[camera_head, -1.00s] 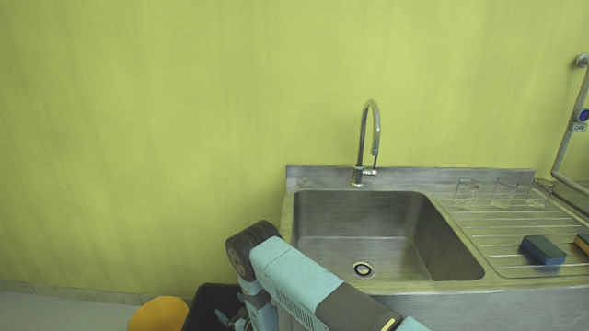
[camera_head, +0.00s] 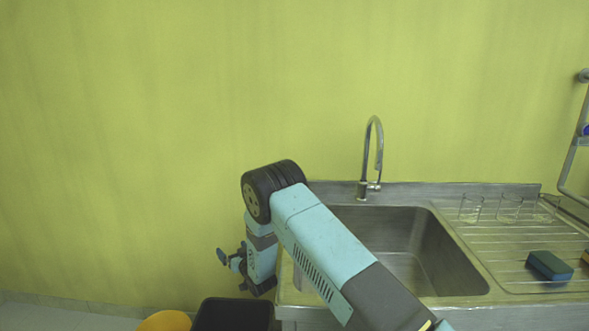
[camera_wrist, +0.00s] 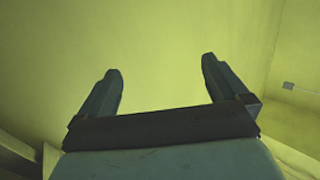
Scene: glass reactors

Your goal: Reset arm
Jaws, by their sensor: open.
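My arm reaches up from the bottom of the head view, bends at a dark elbow and hangs down left of the sink. My gripper shows in the wrist view (camera_wrist: 160,66) with its two fingers apart and nothing between them. Only the yellow-green wall (camera_wrist: 165,35) shows beyond the fingertips. In the head view the arm's lower end, small and partly hidden, is above a black bin (camera_head: 233,314) and apart from it.
A steel sink (camera_head: 450,262) with a tap (camera_head: 379,150) is behind and right of my arm. Clear glass beakers (camera_head: 509,208) and a blue-green sponge (camera_head: 549,265) sit on its drainboard. A yellow bin (camera_head: 165,322) is at the lower left. The wall at left is clear.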

